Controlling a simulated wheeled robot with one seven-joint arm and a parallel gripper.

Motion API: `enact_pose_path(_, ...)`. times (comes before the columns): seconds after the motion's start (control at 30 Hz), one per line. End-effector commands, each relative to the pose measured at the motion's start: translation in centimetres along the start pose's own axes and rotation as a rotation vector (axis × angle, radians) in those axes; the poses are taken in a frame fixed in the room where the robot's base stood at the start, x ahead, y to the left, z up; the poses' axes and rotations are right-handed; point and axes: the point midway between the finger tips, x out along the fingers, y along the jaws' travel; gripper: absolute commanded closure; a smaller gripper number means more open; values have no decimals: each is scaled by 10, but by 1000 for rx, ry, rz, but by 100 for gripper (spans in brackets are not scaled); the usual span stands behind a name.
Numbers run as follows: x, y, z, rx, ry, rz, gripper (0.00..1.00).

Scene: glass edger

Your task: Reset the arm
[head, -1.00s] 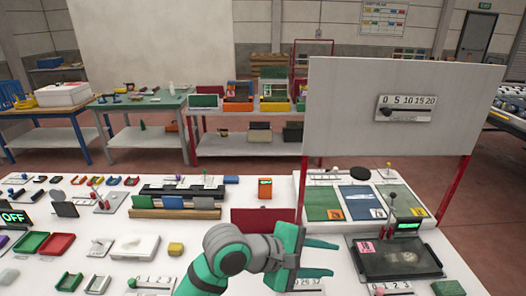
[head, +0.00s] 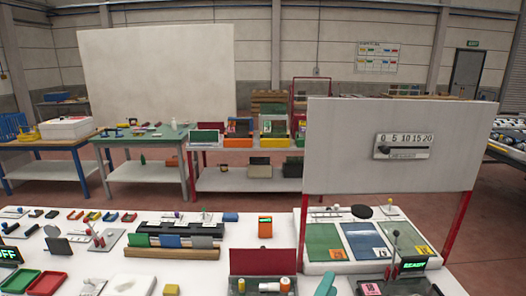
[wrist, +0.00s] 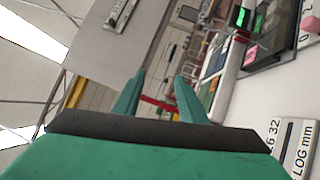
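My gripper shows in the wrist view (wrist: 160,85) as two teal fingers standing apart with nothing between them. It is open and empty. In the head view only a teal tip of it (head: 325,285) shows at the bottom edge, in front of the white table; the rest of my arm is out of that frame. The wrist view is tilted and looks past the fingers toward the grey panel (wrist: 92,38) and the table.
A grey panel (head: 345,150) with a scale (head: 403,146) stands on red posts at the right. Below it are a green READY display (head: 413,265) and a lever (head: 394,245). The white table (head: 205,270) holds trays, blocks and a red plate (head: 262,262).

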Motion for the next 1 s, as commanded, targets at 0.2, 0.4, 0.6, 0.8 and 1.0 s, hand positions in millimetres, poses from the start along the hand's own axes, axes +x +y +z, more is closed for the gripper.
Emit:
enact_pose_path(0.2, -42, -47, -12, 114, 184, -21, 62)
enact_pose_path(0.4, -94, -90, -17, 270, 331, -104, 62)
enact_pose_path(0.6, -157, -129, -14, 467, 435, -234, 62)
enact_pose_path(0.8, -227, -156, -4, 704, 481, -391, 62)
enact_pose_path(1.0, -298, -169, 10, 978, 459, -555, 62)
